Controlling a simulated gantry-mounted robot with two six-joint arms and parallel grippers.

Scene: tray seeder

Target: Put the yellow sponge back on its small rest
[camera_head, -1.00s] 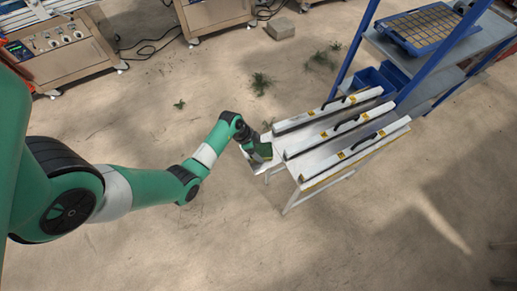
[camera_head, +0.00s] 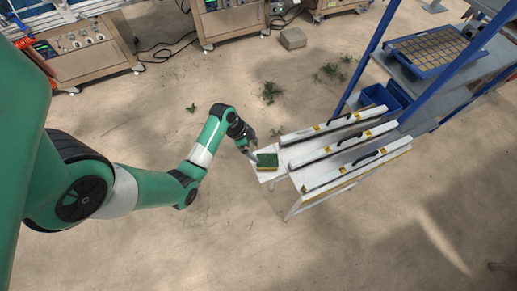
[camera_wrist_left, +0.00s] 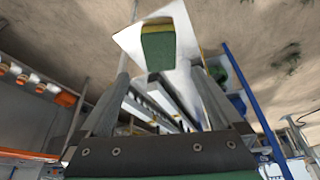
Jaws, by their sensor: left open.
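The sponge (camera_head: 267,160), with a green top and a yellow lower layer, lies on a small white rest (camera_head: 265,175) at the left end of the white stand. In the left wrist view the sponge (camera_wrist_left: 158,50) sits on the white plate of the rest (camera_wrist_left: 131,42), beyond the fingertips. My left gripper (camera_head: 252,153) is beside the sponge, at its upper left in the head view. Its fingers (camera_wrist_left: 160,75) are spread with nothing between them. I cannot tell the exact gap to the sponge. My right gripper is in neither view.
Long white bars with black handles (camera_head: 338,148) lie on the white stand just right of the sponge. A blue-framed shelf (camera_head: 440,90) with blue bins (camera_head: 378,97) stands behind.

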